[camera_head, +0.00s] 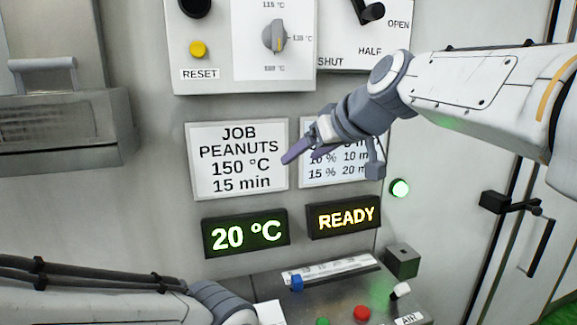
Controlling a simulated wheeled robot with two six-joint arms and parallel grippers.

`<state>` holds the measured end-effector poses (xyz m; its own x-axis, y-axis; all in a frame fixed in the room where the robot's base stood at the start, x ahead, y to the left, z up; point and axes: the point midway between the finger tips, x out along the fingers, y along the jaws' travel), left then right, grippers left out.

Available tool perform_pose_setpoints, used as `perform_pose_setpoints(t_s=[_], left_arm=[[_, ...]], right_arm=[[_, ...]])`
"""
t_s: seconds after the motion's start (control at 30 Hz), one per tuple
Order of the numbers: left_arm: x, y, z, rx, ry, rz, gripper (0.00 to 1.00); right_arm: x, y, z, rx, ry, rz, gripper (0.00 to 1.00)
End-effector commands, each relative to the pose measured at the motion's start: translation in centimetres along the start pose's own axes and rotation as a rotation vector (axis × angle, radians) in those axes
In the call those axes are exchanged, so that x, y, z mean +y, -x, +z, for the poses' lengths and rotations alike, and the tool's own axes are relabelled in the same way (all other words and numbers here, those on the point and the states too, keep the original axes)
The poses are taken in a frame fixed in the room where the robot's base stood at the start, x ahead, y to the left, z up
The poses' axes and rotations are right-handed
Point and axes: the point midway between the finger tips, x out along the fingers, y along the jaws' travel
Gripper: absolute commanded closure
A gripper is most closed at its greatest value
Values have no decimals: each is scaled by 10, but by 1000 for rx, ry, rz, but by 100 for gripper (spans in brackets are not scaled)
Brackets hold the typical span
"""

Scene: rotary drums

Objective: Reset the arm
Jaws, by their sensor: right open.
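My right arm comes in from the right. Its right gripper (332,164) is open and empty in front of the panel, with one finger near the right edge of the job sign (239,160) and the other lower right. It partly hides a second white sign (316,179) with percentages and minutes. My left arm lies along the bottom left edge; its gripper is out of the picture.
Above are a control box with a yellow RESET button (198,49) and a dial (274,37), and a lever (370,12). Displays read 20 °C (245,234) and READY (345,217). Below is a console with a blue-knobbed slider (296,282) and a red button (362,313).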

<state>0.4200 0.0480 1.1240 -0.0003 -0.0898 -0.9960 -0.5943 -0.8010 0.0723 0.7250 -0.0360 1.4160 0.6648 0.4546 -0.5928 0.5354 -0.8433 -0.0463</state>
Motion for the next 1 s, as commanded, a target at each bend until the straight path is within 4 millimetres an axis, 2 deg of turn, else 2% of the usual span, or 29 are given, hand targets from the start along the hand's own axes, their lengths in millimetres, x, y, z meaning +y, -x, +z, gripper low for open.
perform_pose_setpoints(t_s=[0.03, 0.17, 0.2, 0.33, 0.4, 0.5, 0.6, 0.7, 0.8, 1.0], left_arm=[[0, 0, 0, 0, 0, 0, 56], [0, 0, 0, 0, 0, 0, 56], [0, 0, 0, 0, 0, 0, 56], [0, 0, 0, 0, 0, 0, 56], [0, 0, 0, 0, 0, 0, 56], [0, 0, 0, 0, 0, 0, 56], [0, 0, 0, 0, 0, 0, 56], [0, 0, 0, 0, 0, 0, 56], [0, 0, 0, 0, 0, 0, 56], [0, 0, 0, 0, 0, 0, 56]], right_arm=[[-25, -11, 34, -81, -10, -37, 26], [-73, -24, 120, -284, -33, -92, 26], [-86, -25, 148, -348, -35, -103, 26], [-121, -15, 240, -551, -23, -117, 26], [-132, -5, 285, -648, -7, -112, 26], [-139, 12, 339, -762, 17, -95, 26], [-140, 26, 374, -837, 40, -76, 26], [-140, 33, 393, -876, 53, -63, 26], [-140, 36, 398, -888, 56, -58, 26], [-140, 35, 398, -887, 54, -58, 26]])
